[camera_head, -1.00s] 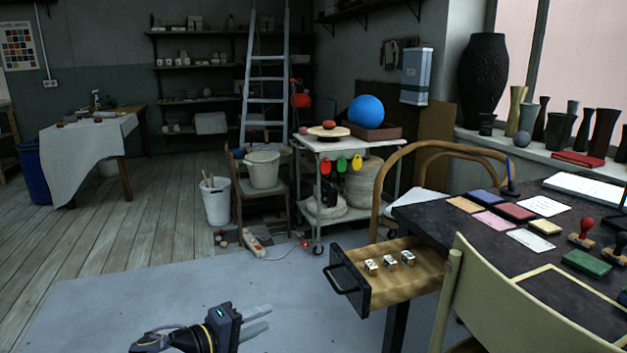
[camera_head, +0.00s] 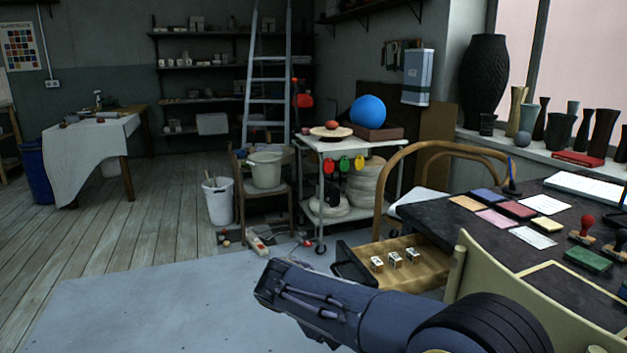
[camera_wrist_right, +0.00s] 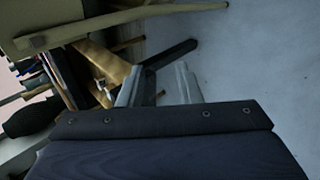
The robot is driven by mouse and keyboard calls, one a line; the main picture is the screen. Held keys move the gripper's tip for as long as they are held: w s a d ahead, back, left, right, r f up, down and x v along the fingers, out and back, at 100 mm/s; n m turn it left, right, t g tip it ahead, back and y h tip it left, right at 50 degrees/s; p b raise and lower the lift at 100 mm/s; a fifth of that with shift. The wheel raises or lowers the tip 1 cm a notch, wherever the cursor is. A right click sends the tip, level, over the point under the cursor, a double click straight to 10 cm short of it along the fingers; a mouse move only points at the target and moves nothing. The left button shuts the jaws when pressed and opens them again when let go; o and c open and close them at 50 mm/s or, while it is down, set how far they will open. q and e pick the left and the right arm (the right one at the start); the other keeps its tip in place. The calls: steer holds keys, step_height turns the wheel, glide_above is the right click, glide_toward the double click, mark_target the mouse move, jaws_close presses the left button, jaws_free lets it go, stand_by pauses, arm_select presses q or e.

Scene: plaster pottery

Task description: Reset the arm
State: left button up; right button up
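My right arm (camera_head: 400,312) crosses the bottom of the head view from the right, below and in front of the open drawer. Its gripper does not show there. In the right wrist view, the two pale fingers of my right gripper (camera_wrist_right: 159,84) stand apart with nothing between them. My left gripper is not in view. The wooden drawer (camera_head: 430,270) is pulled out from the dark table and holds three small patterned blocks (camera_head: 395,258).
A cream chair (camera_head: 480,268) stands close by my right arm. The dark table (camera_head: 440,222) carries ink pads and stamps. A white trolley (camera_head: 352,147) stands behind the drawer. The grey floor mat (camera_head: 150,310) at left is clear.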

steer(key=s+d+m+g+y, duration=0.25)
steer(key=s+d+y, duration=0.35)
steer(key=s+d, duration=0.7)
steer(key=s+f+m+t+y, duration=0.2)
steer(key=s+m+t+y, duration=0.3)
steer(key=s, duration=1.1)
step_height(320, 180, up, 31)
steer(key=g+p, duration=0.1)
steer(key=p, duration=3)
steer(key=shift+f+y, duration=0.15)
steer(key=shift+y, duration=0.15)
